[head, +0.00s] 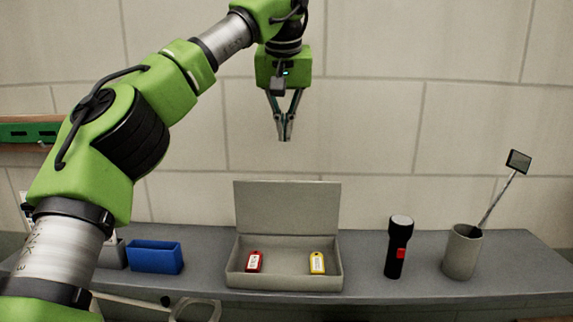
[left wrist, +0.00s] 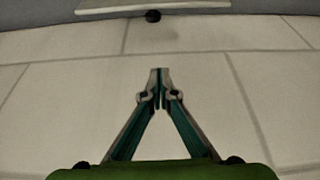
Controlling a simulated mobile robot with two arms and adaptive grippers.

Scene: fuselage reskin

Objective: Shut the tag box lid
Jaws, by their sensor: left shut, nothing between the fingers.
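The grey tag box (head: 286,283) stands on the shelf with its lid (head: 287,207) raised upright at the back. A red tag (head: 254,262) lies inside on the left and a yellow tag (head: 317,263) inside on the right. My left gripper (head: 285,138) is above the box and above the top edge of the lid, apart from both, pointing down. Its fingers are shut and empty. In the left wrist view the fingertips (left wrist: 159,72) meet in front of the wall. My right gripper is not in view.
A blue bin (head: 155,258) stands left of the box. A black flashlight (head: 397,248) and a grey cup (head: 461,252) holding an inspection mirror (head: 518,161) stand to the right. The grey shelf (head: 365,270) is bare between box and flashlight. A block wall rises behind.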

